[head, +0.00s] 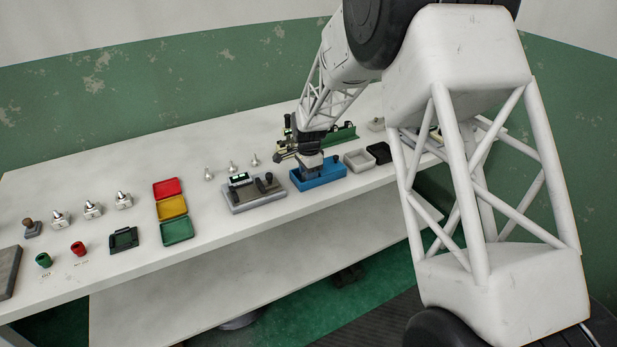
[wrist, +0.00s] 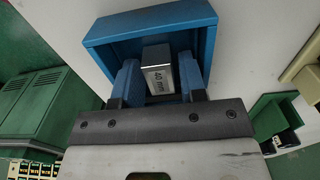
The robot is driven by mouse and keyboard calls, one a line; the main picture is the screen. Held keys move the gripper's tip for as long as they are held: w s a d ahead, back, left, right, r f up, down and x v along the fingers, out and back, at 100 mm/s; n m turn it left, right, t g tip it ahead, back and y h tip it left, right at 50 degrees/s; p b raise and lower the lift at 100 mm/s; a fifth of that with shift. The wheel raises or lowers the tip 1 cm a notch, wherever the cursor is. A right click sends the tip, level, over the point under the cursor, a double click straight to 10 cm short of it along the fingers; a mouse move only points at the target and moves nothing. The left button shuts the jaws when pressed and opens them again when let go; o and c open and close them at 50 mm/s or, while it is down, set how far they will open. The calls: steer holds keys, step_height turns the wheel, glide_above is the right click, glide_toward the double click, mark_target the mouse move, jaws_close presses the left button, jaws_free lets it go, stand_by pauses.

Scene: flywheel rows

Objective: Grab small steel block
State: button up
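A small steel block (wrist: 158,77), marked "40 mm", stands in a blue tray (wrist: 105,35) in the wrist view. My gripper (wrist: 159,80) has its two blue-grey fingers apart, one on each side of the block, with what looks like a narrow gap at each side. Contact is hard to judge. In the head view my gripper (head: 312,160) is low over the blue tray (head: 325,182) on the table, and the block cannot be told apart there.
Left of the blue tray is a grey fixture plate (head: 252,198). Right of it are a light grey tray (head: 359,160) and a black tray (head: 379,152). A green holder (head: 340,135) stands behind. Red, yellow and green bins (head: 172,207) lie farther left.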

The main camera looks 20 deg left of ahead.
stand_by(0.4)
jaws_close()
steer(key=shift+r, duration=0.15)
steer(key=shift+r, duration=0.85)
steer(key=shift+s+d+r, duration=0.1)
steer(key=shift+s+r, duration=0.15)
steer(key=shift+r, duration=0.6)
steer(key=s+d+r, duration=0.1)
steer(key=s+d, duration=0.6)
steer(key=s, duration=0.6)
steer(key=shift+s+d+r, duration=0.15)
steer(key=shift+s+d, duration=0.05)
steer(key=shift+d, duration=0.15)
